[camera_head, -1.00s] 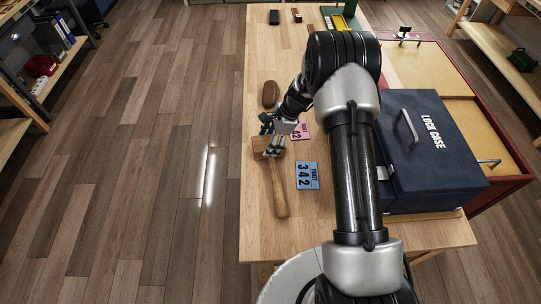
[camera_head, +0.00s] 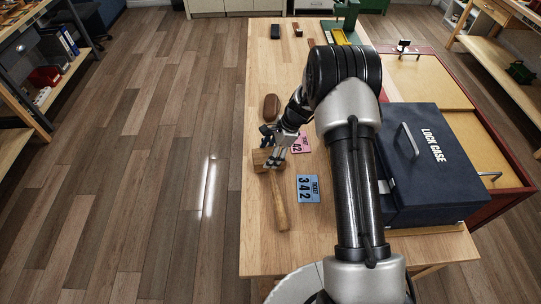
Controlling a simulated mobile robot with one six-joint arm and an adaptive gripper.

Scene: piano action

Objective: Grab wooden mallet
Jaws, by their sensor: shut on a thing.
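The wooden mallet (camera_head: 278,205) lies near the left edge of the wooden table (camera_head: 350,262). Its handle points toward the front of the table and its head is at the far end, partly hidden by my gripper. My gripper (camera_head: 271,160) is at the mallet's head, with its fingers shut on it. I cannot tell whether the head is clear of the tabletop.
A blue ticket (camera_head: 308,189) lies right of the handle, and a pink ticket (camera_head: 302,144) lies by my gripper. A brown oval object (camera_head: 271,107) lies behind. A dark lock case (camera_head: 425,165) stands at the right. Bare tabletop lies in front.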

